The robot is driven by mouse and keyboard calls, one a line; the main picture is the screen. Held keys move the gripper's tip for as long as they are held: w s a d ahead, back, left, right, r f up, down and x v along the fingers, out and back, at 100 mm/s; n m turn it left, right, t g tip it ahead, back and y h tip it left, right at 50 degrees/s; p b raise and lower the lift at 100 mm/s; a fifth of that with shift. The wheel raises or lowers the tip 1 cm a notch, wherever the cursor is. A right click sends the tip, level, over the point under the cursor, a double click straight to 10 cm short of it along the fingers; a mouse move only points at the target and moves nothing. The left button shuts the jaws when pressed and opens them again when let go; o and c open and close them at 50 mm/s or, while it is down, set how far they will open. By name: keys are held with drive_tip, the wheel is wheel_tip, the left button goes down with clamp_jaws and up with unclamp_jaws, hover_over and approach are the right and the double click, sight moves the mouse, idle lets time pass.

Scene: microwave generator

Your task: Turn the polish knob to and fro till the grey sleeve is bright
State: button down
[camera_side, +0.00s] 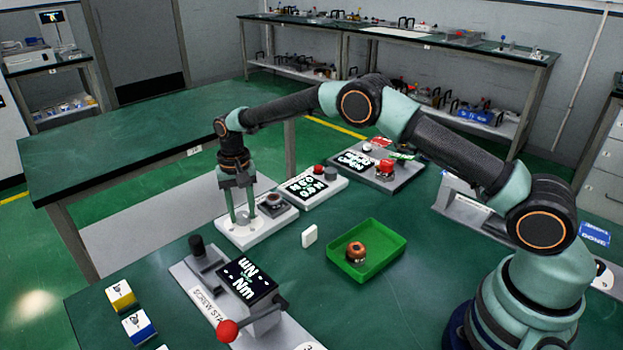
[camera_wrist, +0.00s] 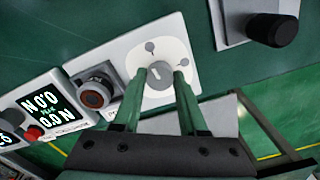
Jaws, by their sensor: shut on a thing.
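The polish knob (camera_wrist: 158,76) is a round grey knob with a white pointer line, set on a white dial plate with two small grey marks. My gripper (camera_wrist: 160,78) has one finger on each side of it and is shut on it. In the side view my gripper (camera_side: 242,217) reaches straight down to the white polish station (camera_side: 229,233), and its fingers partly hide the knob. Beside the knob, a dark holder carries a short grey cylinder with a reddish-brown middle (camera_wrist: 95,95), which looks like the grey sleeve; it also shows in the side view (camera_side: 273,199). Its surface looks dull.
A station with a lit display (camera_side: 306,187) stands just behind. The screw station (camera_side: 215,287), with a black knob and a red-balled lever, is in front. A green tray (camera_side: 378,270) holding a copper-coloured ring part and a small white block (camera_side: 309,236) lie to the right.

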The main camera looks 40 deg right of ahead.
sight(242, 215)
drive_tip(key=n, duration=1.1)
idle(0.6)
drive_tip(key=shift+c, duration=2.2)
unclamp_jaws()
wheel_tip(242, 215, up, 12)
drive_tip(key=shift+r, duration=0.1)
